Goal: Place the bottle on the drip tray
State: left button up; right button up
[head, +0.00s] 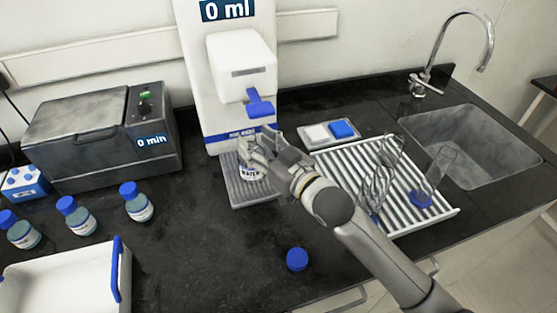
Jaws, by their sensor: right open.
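The bottle (250,175) has a white label reading "WATER" and appears upright on the grey ribbed drip tray (258,202) below the dispenser. Its upper part is hidden by my right gripper. My right gripper (256,152) is open, with its fingers at the bottle's upper part. I cannot tell whether they touch it. The arm of this gripper reaches in from the lower right. My left gripper is not in view.
The white dispenser (228,110) with a blue lever reads "0 ml". A loose blue cap (297,259) lies on the black counter. A ribbed rack (408,213) with glassware stands right, beside the sink (470,145). Several blue-capped bottles (137,203) and a white tray (122,255) are left.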

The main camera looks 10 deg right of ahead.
jog(key=b+v, duration=0.1)
jog(key=v, duration=0.7)
jog(key=shift+s+d, duration=0.3)
